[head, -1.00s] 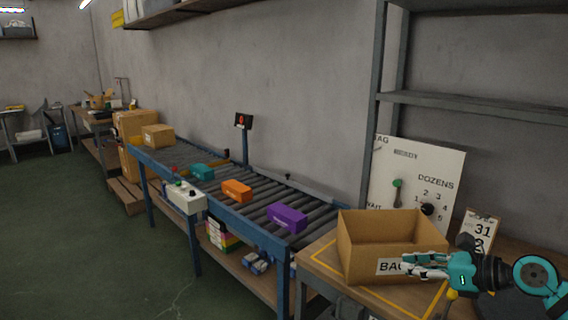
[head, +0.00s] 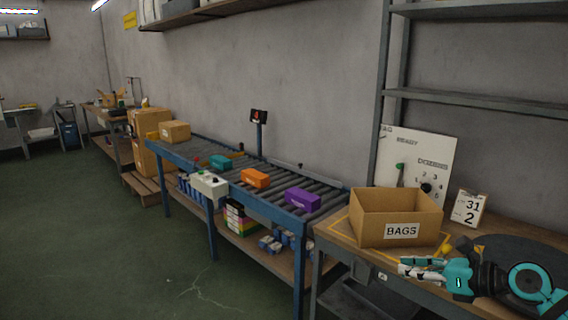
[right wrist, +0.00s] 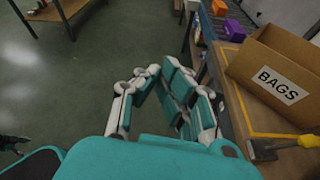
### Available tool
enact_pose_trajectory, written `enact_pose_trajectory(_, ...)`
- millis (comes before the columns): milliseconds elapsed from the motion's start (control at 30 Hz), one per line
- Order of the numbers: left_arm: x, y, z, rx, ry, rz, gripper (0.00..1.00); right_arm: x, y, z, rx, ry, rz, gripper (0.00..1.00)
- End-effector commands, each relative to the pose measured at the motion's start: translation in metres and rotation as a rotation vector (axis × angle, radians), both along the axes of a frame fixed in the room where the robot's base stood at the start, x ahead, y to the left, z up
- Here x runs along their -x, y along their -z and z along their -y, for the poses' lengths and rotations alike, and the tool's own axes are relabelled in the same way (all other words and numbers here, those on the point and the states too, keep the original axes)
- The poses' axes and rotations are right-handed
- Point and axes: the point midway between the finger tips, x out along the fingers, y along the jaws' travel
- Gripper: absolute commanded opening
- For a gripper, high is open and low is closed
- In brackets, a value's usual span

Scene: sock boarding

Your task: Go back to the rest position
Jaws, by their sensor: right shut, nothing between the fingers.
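My right gripper (head: 420,268) is at the lower right of the head view, in front of the near edge of the table that bears the BAGS box. Its fingers point left and are shut with nothing between them. In the right wrist view the gripper (right wrist: 160,82) hangs over the green floor, left of the table edge. The open cardboard box marked BAGS (head: 395,222) stands on the table behind the gripper, apart from it; it also shows in the right wrist view (right wrist: 262,72).
A roller conveyor (head: 235,158) bears a teal box (head: 219,162), an orange box (head: 255,178) and a purple box (head: 302,200). The floor at left is clear.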

Motion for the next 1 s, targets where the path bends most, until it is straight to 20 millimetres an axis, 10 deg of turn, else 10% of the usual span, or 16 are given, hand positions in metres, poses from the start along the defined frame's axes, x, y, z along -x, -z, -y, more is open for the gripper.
enact_pose_trajectory(267,-0.008,-0.005,0.001,0.001,0.000,0.011,0.64,-0.020,0.044,0.005,-0.333,0.145,-0.163,0.00)
enact_pose_trajectory(567,-0.009,-0.010,0.002,0.003,0.000,0.015,0.64,-0.034,0.139,0.030,-0.788,0.433,-0.420,0.00)
enact_pose_trajectory(767,-0.004,-0.014,0.001,0.002,0.000,0.006,0.64,-0.012,0.253,0.055,-1.137,0.756,-0.646,0.00)
enact_pose_trajectory(1000,-0.004,-0.019,0.001,0.001,0.000,0.006,0.64,0.078,0.413,0.071,-1.489,1.249,-0.900,0.00)
